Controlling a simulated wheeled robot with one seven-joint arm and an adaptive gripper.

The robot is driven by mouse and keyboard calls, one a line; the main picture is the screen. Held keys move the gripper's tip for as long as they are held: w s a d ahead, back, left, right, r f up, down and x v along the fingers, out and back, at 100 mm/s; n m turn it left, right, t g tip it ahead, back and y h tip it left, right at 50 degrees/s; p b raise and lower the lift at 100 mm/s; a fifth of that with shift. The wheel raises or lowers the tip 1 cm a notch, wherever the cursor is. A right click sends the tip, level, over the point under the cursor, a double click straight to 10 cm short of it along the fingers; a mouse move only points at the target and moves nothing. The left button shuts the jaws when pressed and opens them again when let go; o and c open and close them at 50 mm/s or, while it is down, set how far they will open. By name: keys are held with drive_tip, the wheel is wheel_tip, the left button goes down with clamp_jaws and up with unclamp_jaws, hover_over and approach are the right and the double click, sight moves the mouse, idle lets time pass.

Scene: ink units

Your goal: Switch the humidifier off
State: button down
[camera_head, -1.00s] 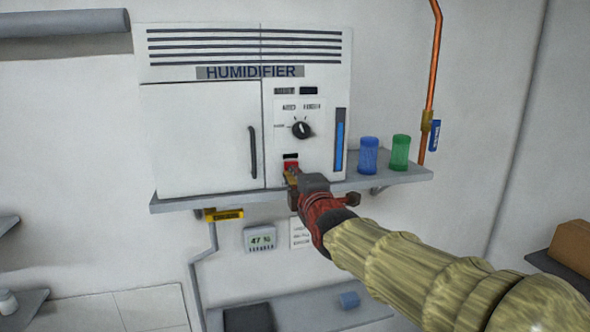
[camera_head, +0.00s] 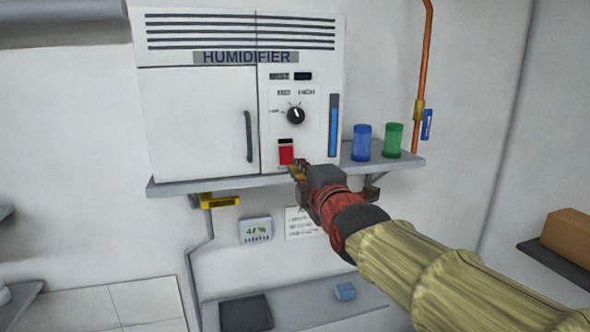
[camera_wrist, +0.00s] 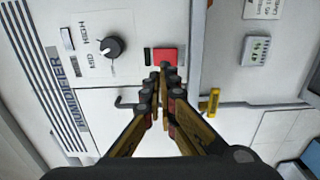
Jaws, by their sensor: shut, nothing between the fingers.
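The humidifier (camera_head: 200,115) is a white wall cabinet with a titled front, vent slits and a door on its left. Its red rocker switch (camera_head: 286,153), with a black strip above it, sits low on the right-hand panel. A black knob (camera_head: 296,115) is above it, and a small dark display (camera_head: 303,76) is higher up. My gripper (camera_head: 296,167) is shut and empty, just below and right of the red switch. In the wrist view the fingertips (camera_wrist: 164,70) are close to the red switch (camera_wrist: 165,55); I cannot tell if they touch it. The knob (camera_wrist: 112,47) also shows there.
The humidifier stands on a grey shelf (camera_head: 165,187). A blue cup (camera_head: 362,143) and a green cup (camera_head: 393,140) stand on its right end, near a copper pipe (camera_head: 424,60). A yellow valve handle (camera_head: 220,200) and a 47 % meter (camera_head: 255,230) are below the shelf.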

drive_tip(key=v, duration=0.4)
drive_tip(key=shift+s+d+r+b, duration=0.15)
drive_tip(key=shift+s+r+b, duration=0.2)
drive_tip(key=shift+b, duration=0.05)
drive_tip(key=s+d+f+m+g+h+b, duration=0.1)
drive_tip(key=s+f+m+g, duration=0.3)
drive_tip(key=f, duration=0.6)
drive_tip(key=s+d+f+m+g+h+b, duration=0.1)
drive_tip(key=s+f+m+g, duration=0.1)
drive_tip(key=f+m, duration=0.6)
drive_tip(key=s+d+f+m+g+h+b, duration=0.1)
drive_tip(key=s+f+b, duration=0.5)
drive_tip(key=f, duration=0.6)
drive_tip(key=s+d+f+m+g+h+b, duration=0.1)
drive_tip(key=s+d+f+m+g+b, duration=0.2)
drive_tip(key=f, duration=1)
drive_tip(key=s+d+f+m+g+h+b, duration=0.1)
drive_tip(key=s+d+f+m+b, duration=0.4)
drive_tip(key=s+d+f+b, duration=0.5)
drive_tip(key=s+f+b, duration=0.1)
drive_tip(key=s+f, duration=0.1)
drive_tip(key=s, duration=0.2)
drive_tip(key=shift+f+g, duration=0.2)
drive_tip(key=shift+g, duration=0.2)
